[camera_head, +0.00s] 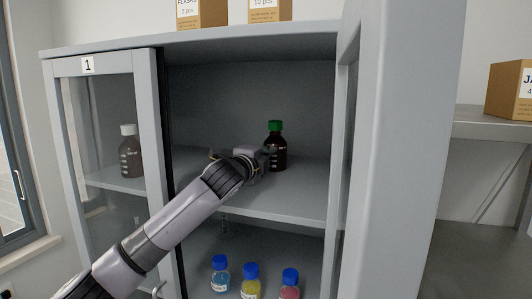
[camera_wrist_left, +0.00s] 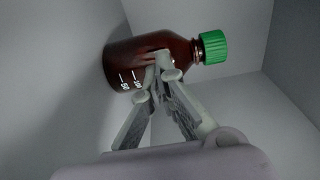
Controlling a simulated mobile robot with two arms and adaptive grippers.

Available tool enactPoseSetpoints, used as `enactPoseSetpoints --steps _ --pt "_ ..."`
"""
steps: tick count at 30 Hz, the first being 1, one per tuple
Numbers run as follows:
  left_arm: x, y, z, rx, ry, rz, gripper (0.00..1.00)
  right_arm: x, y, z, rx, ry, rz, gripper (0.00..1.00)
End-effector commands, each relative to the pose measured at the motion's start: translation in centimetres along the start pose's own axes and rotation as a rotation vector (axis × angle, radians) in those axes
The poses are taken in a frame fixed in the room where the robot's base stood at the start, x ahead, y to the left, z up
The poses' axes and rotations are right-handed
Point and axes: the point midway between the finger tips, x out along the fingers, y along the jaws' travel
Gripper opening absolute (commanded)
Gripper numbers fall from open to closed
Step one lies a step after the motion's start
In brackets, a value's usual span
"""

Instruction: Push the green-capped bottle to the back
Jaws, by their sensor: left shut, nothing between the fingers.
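The green-capped bottle (camera_head: 276,146) is dark brown and stands upright on the cabinet's upper shelf (camera_head: 280,203). In the left wrist view the bottle (camera_wrist_left: 130,62) appears sideways, with white markings and its green cap (camera_wrist_left: 215,47) to the right. My left gripper (camera_head: 266,158) reaches into the cabinet in front of and beside the bottle. In the left wrist view its fingertips (camera_wrist_left: 164,70) are together, with nothing between them, and overlap the bottle's body. They look close to or against it; I cannot tell whether they touch. My right gripper is not in view.
A white-capped bottle (camera_head: 130,152) stands behind the left glass door (camera_head: 100,110). Blue-capped bottles with blue (camera_head: 220,274), yellow (camera_head: 251,281) and pink (camera_head: 289,284) contents stand below. The cabinet's right door (camera_head: 385,150) and side frame bound the opening. Boxes (camera_head: 202,13) sit on top.

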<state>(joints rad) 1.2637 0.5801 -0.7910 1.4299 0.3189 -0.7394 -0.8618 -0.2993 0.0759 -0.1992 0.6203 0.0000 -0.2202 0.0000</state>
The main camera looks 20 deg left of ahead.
Motion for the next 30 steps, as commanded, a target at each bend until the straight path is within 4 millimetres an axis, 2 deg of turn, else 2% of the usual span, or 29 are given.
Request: enactPoseSetpoints --steps 13,30 --pt "3.3 0.0 0.0 -0.002 -0.001 0.002 0.0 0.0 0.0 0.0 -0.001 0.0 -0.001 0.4" --pt "3.4 0.0 -0.1 0.0 0.001 0.0 0.0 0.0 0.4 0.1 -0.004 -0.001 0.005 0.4"
